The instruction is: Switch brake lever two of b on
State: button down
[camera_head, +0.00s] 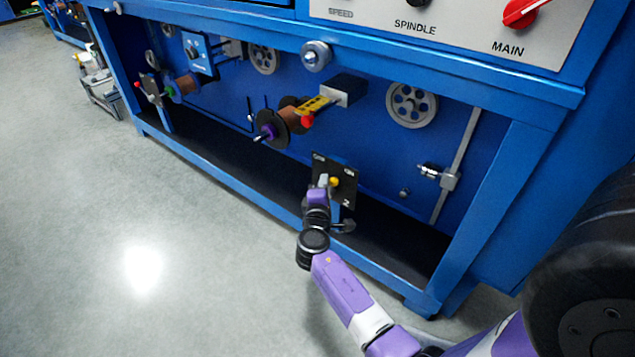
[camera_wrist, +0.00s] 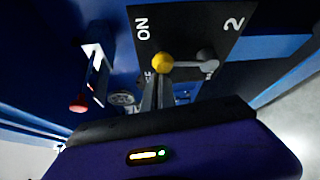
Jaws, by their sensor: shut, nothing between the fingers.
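The brake lever panel is a black plate (camera_head: 347,158) marked "2", with "ON" on the right and an "OFF" label on the left in the head view. The plate (camera_wrist: 183,25) fills the top of the wrist view, where its "OFF" side is mostly hidden. The lever has a yellow ball knob (camera_head: 334,181) on a grey arm. In the wrist view the knob (camera_wrist: 162,61) lies between the two labels. My gripper (camera_head: 323,181) is shut and empty. Its fingertips (camera_wrist: 156,78) are right beside the knob, on its "OFF" side; I cannot tell whether they touch.
A grey pulley (camera_head: 412,105) is up and right. Open floor (camera_head: 90,230) lies left.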

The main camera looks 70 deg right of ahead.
jog(key=shift+s+a+f+b, duration=0.15)
jog(key=shift+s, duration=0.4)
jog(key=shift+s+a+f+b, duration=0.1)
jog(key=shift+s+b, duration=0.05)
jog(key=shift+s, duration=0.35)
jog(key=shift+s+d+f, duration=0.1)
jog(key=shift+s+f, duration=0.05)
jog(key=shift+s, duration=0.2)
jog(key=shift+w, duration=0.1)
jog(key=w+a+p, duration=0.2)
jog(key=a, duration=0.7)
jog(key=shift+w+a+f+p, duration=0.15)
jog(key=shift+a+f+p, duration=0.05)
jog(key=shift+a+p, duration=0.2)
